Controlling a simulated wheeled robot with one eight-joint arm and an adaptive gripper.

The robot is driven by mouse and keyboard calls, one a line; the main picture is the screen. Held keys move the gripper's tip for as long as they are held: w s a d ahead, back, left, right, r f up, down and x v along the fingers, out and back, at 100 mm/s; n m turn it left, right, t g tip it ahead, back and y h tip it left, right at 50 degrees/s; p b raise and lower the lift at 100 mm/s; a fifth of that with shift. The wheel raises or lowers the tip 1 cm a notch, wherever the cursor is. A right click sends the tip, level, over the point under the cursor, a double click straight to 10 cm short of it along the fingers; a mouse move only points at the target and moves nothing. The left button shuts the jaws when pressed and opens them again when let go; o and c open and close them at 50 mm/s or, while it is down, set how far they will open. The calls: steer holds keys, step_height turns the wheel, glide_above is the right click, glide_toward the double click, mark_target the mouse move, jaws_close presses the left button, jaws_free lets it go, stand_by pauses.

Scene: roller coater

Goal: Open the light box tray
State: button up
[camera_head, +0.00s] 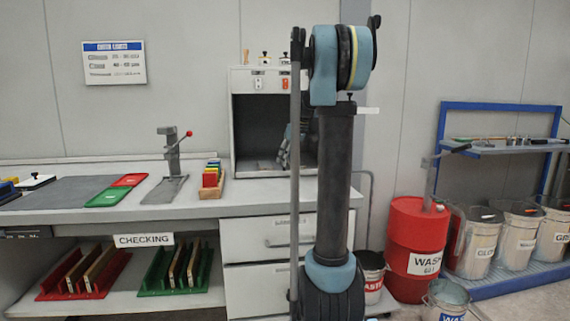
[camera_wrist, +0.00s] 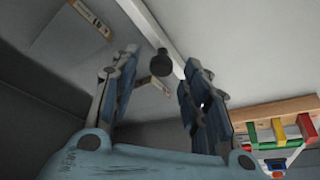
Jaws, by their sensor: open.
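The light box (camera_head: 243,75) is a grey cabinet with a dark open front on the counter. Its tray is hard to make out in the head view; my arm hides part of the box. In the wrist view a dark round knob (camera_wrist: 160,63) shows beside a pale strip (camera_wrist: 150,27), probably the tray's front edge. My gripper (camera_wrist: 157,76) is open there, its two fingers on either side of the knob in the picture. Whether they touch it I cannot tell. In the head view my gripper (camera_head: 284,150) shows partly, low in front of the box opening.
A wooden rack of coloured pieces (camera_head: 211,180) stands left of the box; it also shows in the wrist view (camera_wrist: 275,108). A lever press (camera_head: 170,165) stands farther left. Drawers (camera_head: 262,240) lie below the counter. A red drum (camera_head: 412,225) stands at right.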

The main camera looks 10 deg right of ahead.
steer(key=shift+x, duration=0.85)
jaws_close()
steer(key=s, duration=1.8)
steer(key=shift+s, duration=0.25)
jaws_free()
